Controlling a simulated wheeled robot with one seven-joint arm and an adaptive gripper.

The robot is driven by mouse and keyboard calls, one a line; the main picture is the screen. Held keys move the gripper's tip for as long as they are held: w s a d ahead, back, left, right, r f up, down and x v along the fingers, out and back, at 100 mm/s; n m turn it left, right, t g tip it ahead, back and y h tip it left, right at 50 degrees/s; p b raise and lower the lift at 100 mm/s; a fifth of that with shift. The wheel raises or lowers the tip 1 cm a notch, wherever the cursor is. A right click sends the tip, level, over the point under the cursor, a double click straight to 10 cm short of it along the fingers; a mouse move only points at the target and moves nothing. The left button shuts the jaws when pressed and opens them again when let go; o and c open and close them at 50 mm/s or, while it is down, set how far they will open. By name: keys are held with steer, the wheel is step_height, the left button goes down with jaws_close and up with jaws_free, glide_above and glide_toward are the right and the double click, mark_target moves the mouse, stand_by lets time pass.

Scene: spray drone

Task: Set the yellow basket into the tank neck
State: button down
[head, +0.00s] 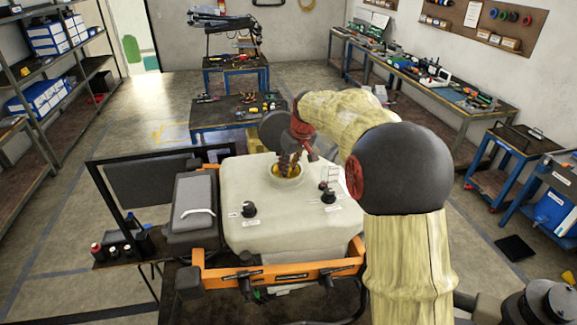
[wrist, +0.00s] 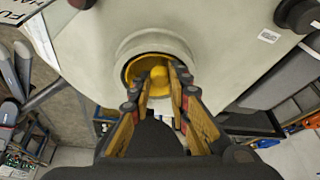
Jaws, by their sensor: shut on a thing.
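The tank (head: 275,205) is a large pale body with a round raised neck (head: 287,180) on top, near the middle of the head view. The yellow basket (wrist: 133,69) sits inside the ring of the tank neck (wrist: 178,43) in the wrist view, and a little yellow also shows there in the head view (head: 284,170). My gripper (wrist: 160,72) reaches down at the neck and is shut on the basket. Its two fingers hide part of the basket. I cannot tell how deep the basket sits or whether it rests on the neck.
Two black knobs (head: 249,209) (head: 328,196) stand on the tank top near its front. An orange frame (head: 290,270) runs along the tank's front. A grey battery-like block (head: 194,205) lies to the left. A low blue bench (head: 237,110) with small tools stands behind.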

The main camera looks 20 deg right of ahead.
steer(key=c, duration=1.7)
jaws_free()
steer(key=shift+f, duration=0.1)
steer(key=shift+r, duration=0.35)
steer(key=b+v, duration=0.1)
steer(key=v, duration=1)
steer(key=shift+s+a+r+b, duration=0.1)
steer(key=shift+s+r+b, duration=0.2)
steer(key=shift+b, duration=0.05)
steer(key=s+a, duration=0.5)
steer(key=s, duration=0.4)
steer(key=s+a, duration=0.5)
steer(key=s, duration=0.4)
steer(key=shift+m+t+h, duration=0.3)
steer(key=shift+m+t, duration=0.3)
steer(key=shift+m, duration=0.1)
steer(key=s+a+f, duration=0.1)
steer(key=s+f, duration=0.2)
steer(key=s, duration=0.2)
steer(key=s+a+f, duration=0.2)
steer(key=s, duration=0.4)
steer(key=s+a+f, duration=0.1)
steer(key=s+f, duration=0.2)
steer(key=s, duration=0.3)
steer(key=shift+s+a+f, duration=0.15)
steer(key=shift+a+f, duration=0.15)
steer(key=shift+a, duration=0.1)
